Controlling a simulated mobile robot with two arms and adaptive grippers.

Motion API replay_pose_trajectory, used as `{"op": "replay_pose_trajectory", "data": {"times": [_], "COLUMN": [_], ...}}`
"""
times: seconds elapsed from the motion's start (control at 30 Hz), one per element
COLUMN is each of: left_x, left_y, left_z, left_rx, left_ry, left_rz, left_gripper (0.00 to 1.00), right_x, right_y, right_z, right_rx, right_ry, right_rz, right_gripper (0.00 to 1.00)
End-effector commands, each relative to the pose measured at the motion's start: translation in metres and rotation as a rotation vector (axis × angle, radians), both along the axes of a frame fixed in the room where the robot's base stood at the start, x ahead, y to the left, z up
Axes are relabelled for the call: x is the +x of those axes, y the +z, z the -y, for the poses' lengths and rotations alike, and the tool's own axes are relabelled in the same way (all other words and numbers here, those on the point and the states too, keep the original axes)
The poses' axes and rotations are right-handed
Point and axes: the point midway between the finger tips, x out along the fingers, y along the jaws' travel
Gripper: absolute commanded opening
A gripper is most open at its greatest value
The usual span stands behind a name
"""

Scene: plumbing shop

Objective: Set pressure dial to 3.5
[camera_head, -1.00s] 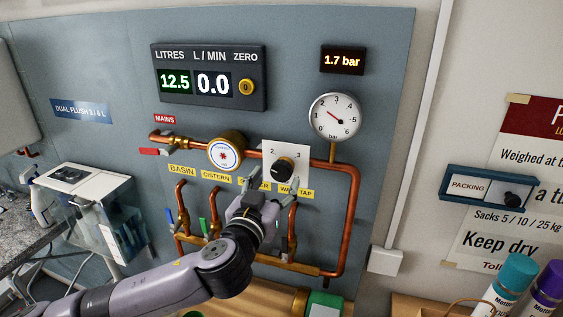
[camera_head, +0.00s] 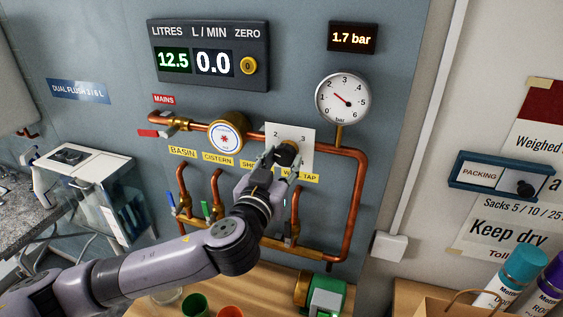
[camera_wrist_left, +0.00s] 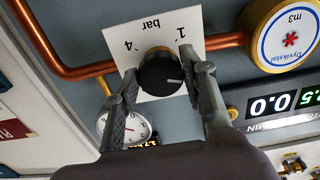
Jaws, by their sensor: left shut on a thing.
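The pressure dial is a black knob (camera_head: 289,151) on a white plate (camera_head: 304,136) marked 2 and 3 along its top. In the left wrist view the knob (camera_wrist_left: 158,73) has a pale pointer line towards the right, and the plate (camera_wrist_left: 180,22) shows 1, 4 and bar. My left gripper (camera_head: 279,156) is shut on the knob, one finger on each side, and hides part of it. The round gauge (camera_head: 343,98) has its red needle at upper left, and the display (camera_head: 353,38) reads 1.7 bar. My right gripper is not in view.
Copper pipe (camera_head: 355,210) runs around the plate, with a round water meter (camera_head: 226,136) to its left. Valve handles (camera_head: 205,209) stand below. A flow display (camera_head: 208,57) hangs above. Orange and green cups (camera_head: 229,312) stand on the bench below.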

Motion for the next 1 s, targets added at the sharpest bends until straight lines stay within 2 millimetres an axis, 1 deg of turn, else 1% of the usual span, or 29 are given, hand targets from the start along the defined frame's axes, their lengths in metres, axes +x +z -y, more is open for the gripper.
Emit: {"op": "replay_pose_trajectory", "data": {"times": [0.03,0.3,0.47,0.67,0.87,1.0], "left_x": [0.000,0.000,0.000,0.000,0.000,0.000], "left_y": [0.000,0.000,0.000,-0.002,-0.003,-0.001], "left_z": [0.000,0.000,0.000,0.000,0.000,-0.001], "left_rx": [0.000,0.000,0.005,0.052,0.161,0.274], "left_ry": [0.001,0.000,0.000,0.000,0.000,0.002], "left_rz": [0.000,0.001,0.002,0.016,0.051,0.088], "left_gripper": [0.28,0.11,0.11,0.11,0.11,0.11], "right_x": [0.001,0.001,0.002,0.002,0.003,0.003], "right_y": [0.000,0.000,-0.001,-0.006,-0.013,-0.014], "right_z": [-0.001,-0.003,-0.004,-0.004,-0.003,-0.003], "right_rx": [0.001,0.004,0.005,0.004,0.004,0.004], "right_ry": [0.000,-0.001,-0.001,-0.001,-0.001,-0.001], "right_rz": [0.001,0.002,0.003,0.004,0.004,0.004], "right_gripper": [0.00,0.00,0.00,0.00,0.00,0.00]}}
